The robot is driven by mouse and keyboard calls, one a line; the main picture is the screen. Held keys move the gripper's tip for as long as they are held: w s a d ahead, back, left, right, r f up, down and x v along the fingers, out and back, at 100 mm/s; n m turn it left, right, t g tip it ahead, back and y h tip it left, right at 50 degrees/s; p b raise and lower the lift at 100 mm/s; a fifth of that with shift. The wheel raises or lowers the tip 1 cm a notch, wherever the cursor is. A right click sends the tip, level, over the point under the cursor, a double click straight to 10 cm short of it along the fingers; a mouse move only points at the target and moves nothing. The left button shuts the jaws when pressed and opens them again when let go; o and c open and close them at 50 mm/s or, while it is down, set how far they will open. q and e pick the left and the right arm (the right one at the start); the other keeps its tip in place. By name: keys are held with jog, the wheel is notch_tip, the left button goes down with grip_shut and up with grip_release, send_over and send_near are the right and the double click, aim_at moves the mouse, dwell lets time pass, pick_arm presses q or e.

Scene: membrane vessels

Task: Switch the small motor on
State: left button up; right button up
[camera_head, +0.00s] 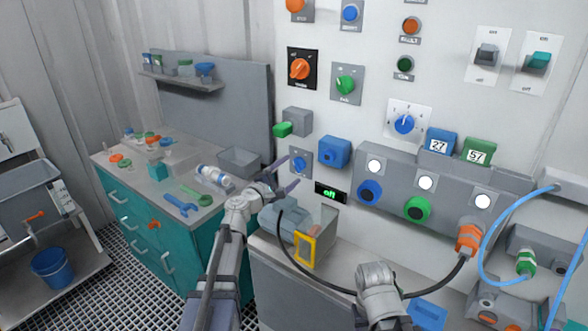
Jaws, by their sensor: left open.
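The small motor (285,222) appears to be the grey-blue machine with a yellow-framed guard on the bench below the wall panel. A small black display (330,193) with green letters, seemingly "off", is on the wall above it. A blue rotary knob on a grey plate (301,164) is above the motor, left of the display. My left gripper (282,177) is open and empty, just left of and below this knob; I cannot tell whether it touches. A grey link of my right arm shows at the lower middle; its gripper is not visible.
A black cable loops from the motor to an orange plug (468,238). A teal bench (150,250) with tools stands left. Blue hoses hang at right.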

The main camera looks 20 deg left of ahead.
aim_at(296, 166)
pick_arm(q)
jog(key=x, duration=0.3)
jog(key=shift+c, duration=0.3)
jog(key=c, duration=1.3)
jog(key=shift+m, duration=0.4)
jog(key=m, duration=0.4)
jog(key=shift+f+m, duration=0.1)
jog(key=shift+m, duration=0.3)
jog(key=m, duration=0.6)
jog(key=shift+s, duration=0.1)
jog(key=shift+m, duration=0.3)
